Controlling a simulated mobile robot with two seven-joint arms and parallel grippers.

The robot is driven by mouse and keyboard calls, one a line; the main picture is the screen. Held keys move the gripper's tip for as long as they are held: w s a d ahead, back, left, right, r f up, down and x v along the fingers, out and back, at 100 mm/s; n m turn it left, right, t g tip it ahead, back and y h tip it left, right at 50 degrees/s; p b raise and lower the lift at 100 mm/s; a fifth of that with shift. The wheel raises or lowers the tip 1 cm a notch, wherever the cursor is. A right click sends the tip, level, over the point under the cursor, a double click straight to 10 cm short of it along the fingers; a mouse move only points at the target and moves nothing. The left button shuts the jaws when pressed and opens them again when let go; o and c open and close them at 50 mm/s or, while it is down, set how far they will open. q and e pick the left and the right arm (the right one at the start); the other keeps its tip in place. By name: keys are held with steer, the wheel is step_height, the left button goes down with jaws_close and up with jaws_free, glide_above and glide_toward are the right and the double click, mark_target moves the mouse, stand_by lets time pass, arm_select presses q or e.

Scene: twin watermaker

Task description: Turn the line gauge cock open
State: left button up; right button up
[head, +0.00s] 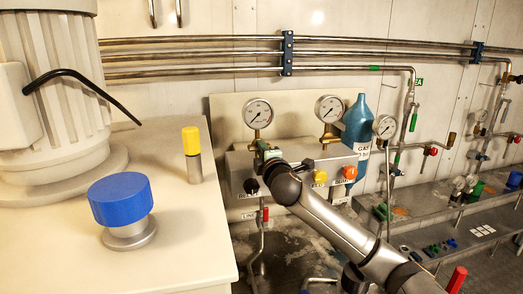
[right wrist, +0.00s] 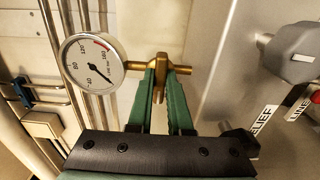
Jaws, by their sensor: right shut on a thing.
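A round white gauge (head: 258,113) stands at the left end of the grey valve block (head: 238,160), on a brass stem. My right gripper (head: 266,155) reaches up to the brass gauge cock under it. In the right wrist view the gauge (right wrist: 95,62) is at upper left and the brass cock (right wrist: 161,65) is beside it. The green fingers of my right gripper (right wrist: 162,85) are shut on the cock's flat brass handle. The lower part of the handle is hidden between the fingers. My left gripper is not in view.
A second gauge (head: 330,108) and a blue bottle (head: 357,122) stand to the right. Yellow (head: 320,177) and orange (head: 350,172) knobs are on the block's front. A blue-capped knob (head: 121,199) and yellow-topped post (head: 192,152) stand on the cream cabinet at left.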

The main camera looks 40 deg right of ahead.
jaws_close()
steer(key=shift+m, duration=0.3)
steer(key=m, duration=0.2)
steer(key=shift+m, duration=0.4)
steer(key=m, duration=1)
steer(key=shift+m, duration=2.2)
